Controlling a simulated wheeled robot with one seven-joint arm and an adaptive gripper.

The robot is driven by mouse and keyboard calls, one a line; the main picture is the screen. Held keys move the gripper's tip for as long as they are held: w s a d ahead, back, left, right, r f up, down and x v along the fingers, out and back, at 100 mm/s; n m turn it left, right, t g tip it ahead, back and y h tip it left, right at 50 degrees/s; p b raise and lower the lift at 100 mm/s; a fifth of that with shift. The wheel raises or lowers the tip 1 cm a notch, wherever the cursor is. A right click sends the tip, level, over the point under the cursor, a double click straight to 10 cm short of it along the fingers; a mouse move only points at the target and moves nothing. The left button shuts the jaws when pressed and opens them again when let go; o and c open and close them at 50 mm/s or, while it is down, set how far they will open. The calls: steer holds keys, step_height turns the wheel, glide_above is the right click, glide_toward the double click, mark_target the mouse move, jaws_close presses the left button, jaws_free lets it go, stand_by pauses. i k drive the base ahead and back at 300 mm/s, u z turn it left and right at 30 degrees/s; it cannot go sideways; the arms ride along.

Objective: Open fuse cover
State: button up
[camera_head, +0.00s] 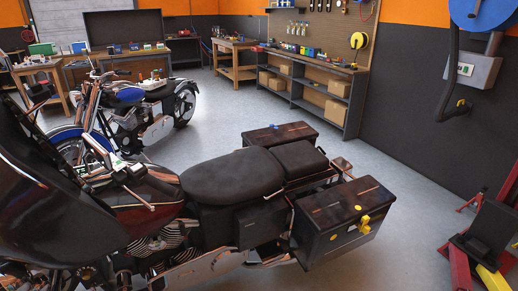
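A large dark motorcycle (160,203) fills the foreground, its front at the left and its rear at the right. Its black seat (232,176) is in place. Below the seat is a dark, closed-looking side panel (262,222); I cannot tell whether this is the fuse cover. A near side case (338,210) is shut, with a yellow part (365,222) on its outer face. A far side case (280,133) is also shut. No part of my gripper shows in this view.
A second motorcycle (130,110) with blue parts stands behind at the left. Workbenches and shelving (305,92) line the back. Red and yellow lift equipment (478,250) stands at the right. A blue hose reel (482,12) hangs above it. The grey floor (410,185) between is clear.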

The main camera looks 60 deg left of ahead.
mark_target(261, 223)
steer(key=u, duration=1.85)
